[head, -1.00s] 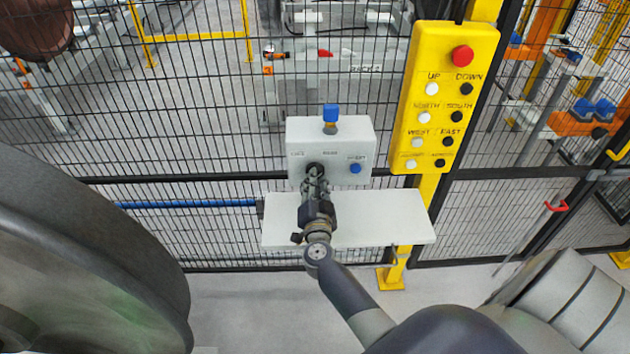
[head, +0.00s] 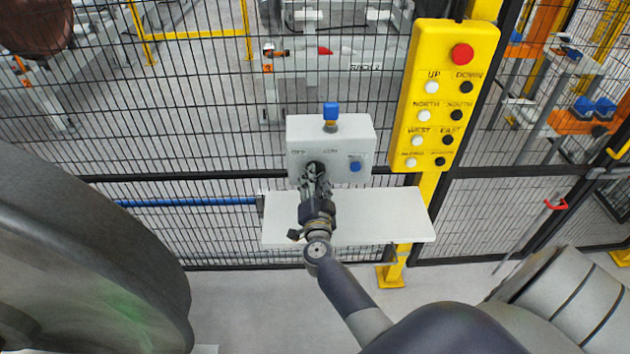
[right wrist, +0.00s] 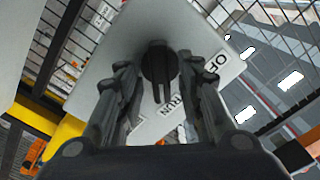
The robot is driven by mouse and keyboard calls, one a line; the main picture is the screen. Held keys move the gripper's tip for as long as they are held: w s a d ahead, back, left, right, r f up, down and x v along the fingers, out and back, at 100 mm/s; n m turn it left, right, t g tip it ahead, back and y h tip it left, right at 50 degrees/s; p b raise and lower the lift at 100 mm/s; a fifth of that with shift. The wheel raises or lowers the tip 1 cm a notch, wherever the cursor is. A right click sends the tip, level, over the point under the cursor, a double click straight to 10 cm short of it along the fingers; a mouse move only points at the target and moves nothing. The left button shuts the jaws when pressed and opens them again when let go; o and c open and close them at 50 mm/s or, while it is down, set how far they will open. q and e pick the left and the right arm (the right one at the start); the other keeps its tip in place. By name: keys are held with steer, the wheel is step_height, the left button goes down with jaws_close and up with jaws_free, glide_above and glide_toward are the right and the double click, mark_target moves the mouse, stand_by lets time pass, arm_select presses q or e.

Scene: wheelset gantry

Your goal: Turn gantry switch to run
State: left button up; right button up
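The gantry switch is a black knob (head: 315,168) on the front of a light grey box (head: 351,131) mounted at the fence. In the right wrist view the knob (right wrist: 160,65) shows between my fingers, its ridge pointing down the picture toward the RUN label (right wrist: 171,112). An OFF label (right wrist: 213,66) is to its right. My right gripper (head: 315,178) is at the knob, and the wrist view shows its fingers (right wrist: 157,85) apart, one on each side, with a visible gap. Contact cannot be told. My left gripper is not in view.
A blue-topped part (head: 330,112) stands on the box, with a blue button (head: 355,167) on its front. A white shelf (head: 390,220) lies below. A yellow button panel (head: 437,60) hangs right of the box. A large grey wheel (head: 90,260) fills the left.

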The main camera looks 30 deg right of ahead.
steer(key=v, duration=1.2)
steer(key=shift+f, duration=0.15)
stand_by(0.3)
steer(key=s+a+f+n+g+y+b, duration=0.1)
steer(key=s+a+f+n+y, duration=0.25)
steer(key=f, duration=0.75)
steer(key=s+a+f+n+g+y+b, duration=0.25)
steer(key=a+f+n, duration=0.2)
steer(key=f, duration=0.65)
steer(key=s+a+f+n+y+b, duration=0.1)
steer(key=s+a+f+n+y, duration=0.25)
steer(key=f, duration=0.65)
steer(key=s+a+f+n+g+b, duration=0.15)
steer(key=s+f+n+g, duration=0.3)
steer(key=s+f, duration=0.85)
steer(key=s+d+f+n+g+b, duration=0.1)
steer(key=s+d+f+g, duration=0.2)
steer(key=s, duration=0.6)
steer(key=s+d+f+n+g+b, duration=0.1)
steer(key=s+d+f+g, duration=0.2)
steer(key=s+f, duration=0.4)
steer(key=shift+s+f, duration=0.3)
steer(key=shift+s, duration=0.9)
